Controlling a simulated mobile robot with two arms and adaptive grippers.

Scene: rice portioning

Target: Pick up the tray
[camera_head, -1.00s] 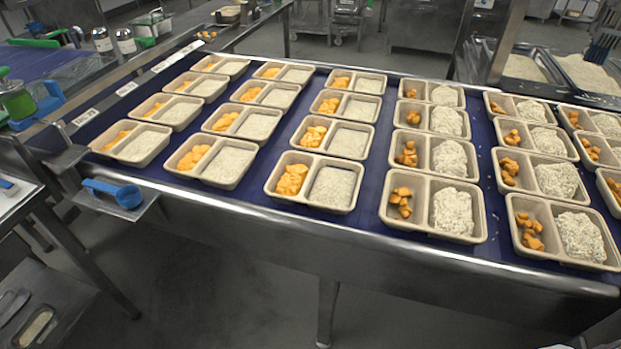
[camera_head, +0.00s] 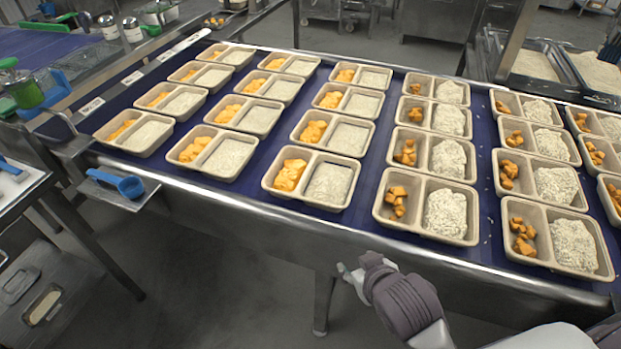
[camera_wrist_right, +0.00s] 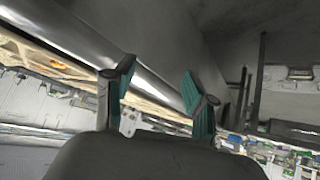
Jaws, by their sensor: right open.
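Many two-compartment beige trays stand in rows on the blue belt; which one is meant I cannot tell. The front tray in the middle row (camera_head: 311,205) holds orange pieces on its left and flat white rice on its right. To its right, a front tray (camera_head: 433,237) has orange chunks and heaped rice. My right gripper (camera_head: 352,273) is below and in front of the belt's near edge, apart from the trays. In the right wrist view the gripper (camera_wrist_right: 158,90) has its two teal-padded fingers apart with nothing between them. My left gripper is out of view.
The metal rail (camera_head: 270,222) runs along the near edge of the blue belt (camera_head: 262,185). A blue scoop (camera_head: 118,183) lies on a small shelf at the left. The floor in front of the rail is open around my right arm.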

